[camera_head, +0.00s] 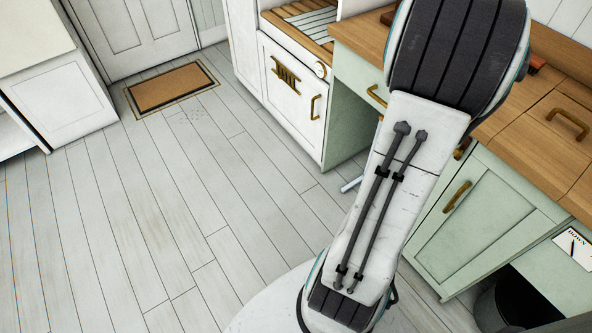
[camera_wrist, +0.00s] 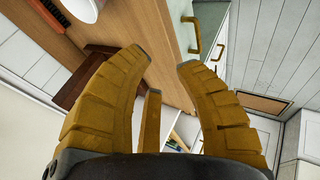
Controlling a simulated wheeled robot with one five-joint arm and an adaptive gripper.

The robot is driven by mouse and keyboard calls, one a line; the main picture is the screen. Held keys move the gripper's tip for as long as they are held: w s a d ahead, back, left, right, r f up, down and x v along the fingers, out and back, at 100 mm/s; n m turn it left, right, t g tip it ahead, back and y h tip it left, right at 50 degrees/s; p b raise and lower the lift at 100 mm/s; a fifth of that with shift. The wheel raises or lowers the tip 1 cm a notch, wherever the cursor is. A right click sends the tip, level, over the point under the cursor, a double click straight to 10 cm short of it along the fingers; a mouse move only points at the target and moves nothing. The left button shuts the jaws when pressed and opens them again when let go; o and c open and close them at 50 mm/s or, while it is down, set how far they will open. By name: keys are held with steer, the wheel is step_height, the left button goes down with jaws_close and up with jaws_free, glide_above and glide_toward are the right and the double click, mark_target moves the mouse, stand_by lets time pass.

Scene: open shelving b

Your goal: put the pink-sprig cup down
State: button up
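In the wrist view my gripper (camera_wrist: 164,60) shows two thick yellow fingers spread apart, with a gap between the tips and nothing held there. A narrow yellow piece stands between them lower down. A white round vessel (camera_wrist: 82,8) is cut off by the top edge, at the upper left beyond the fingers, over the wooden counter (camera_wrist: 125,25). It may be the pink-sprig cup, but no sprig pattern shows. It is apart from the fingers. In the head view my arm covers part of the counter (camera_head: 520,100), and my gripper and the cup do not show.
Green cabinets (camera_head: 485,215) run along the right, with a dark bin (camera_head: 500,305) below. Floor (camera_head: 140,200) to the left is clear, up to a doormat (camera_head: 171,88).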

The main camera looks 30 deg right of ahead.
steer(key=w+a+f+t+y, duration=0.1)
steer(key=w+a+y, duration=0.15)
steer(key=a, duration=1.05)
steer(key=w+a+f+y, duration=0.1)
steer(key=w+a+y, duration=0.15)
steer(key=a, duration=1.15)
steer(key=s+a+f+y, duration=0.1)
steer(key=s+a+f, duration=0.1)
steer(key=s+a, duration=0.3)
steer(key=s+a+f+g, duration=0.1)
steer(key=s+a+f, duration=0.2)
steer(key=a, duration=0.8)
steer(key=shift+s+a+f+y, duration=0.3)
steer(key=shift+s+a+y, duration=0.1)
steer(key=shift+s, duration=0.7)
step_height(320, 180, up, 6)
steer(key=p, duration=0.5)
steer(key=shift+r+p, duration=0.15)
steer(key=shift+p, duration=0.2)
steer(key=shift+d, duration=0.2)
